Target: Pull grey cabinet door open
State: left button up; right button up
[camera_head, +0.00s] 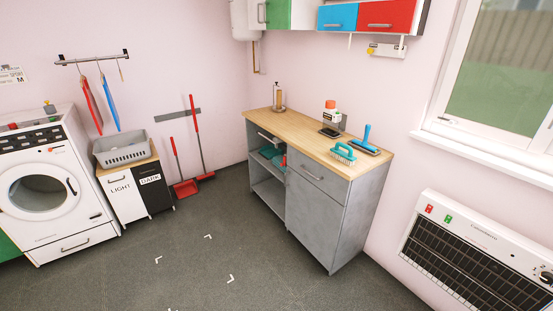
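The grey cabinet (355,222) with a wooden top stands against the right wall. Its grey door (315,212) fills the lower front right and looks shut. A grey drawer (318,178) with a small bar handle (312,177) sits above the door. I cannot clearly make out a handle on the door. The left part of the cabinet has open shelves (268,192) with a few teal and grey items. Neither of my grippers shows in the head view.
A white heater (478,255) is at lower right. A laundry sorter (135,190) and washing machine (45,190) stand at left. The dark floor (200,255) before the cabinet is clear.

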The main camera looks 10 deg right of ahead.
aim_at(315, 218)
jog(key=i+j+z, duration=0.1)
jog(key=i+z, duration=0.15)
jog(key=i, duration=0.25)
jog(key=i+j+z, duration=0.3)
jog(key=i, duration=0.2)
jog(key=i+j+z, duration=0.25)
jog(key=i, duration=0.25)
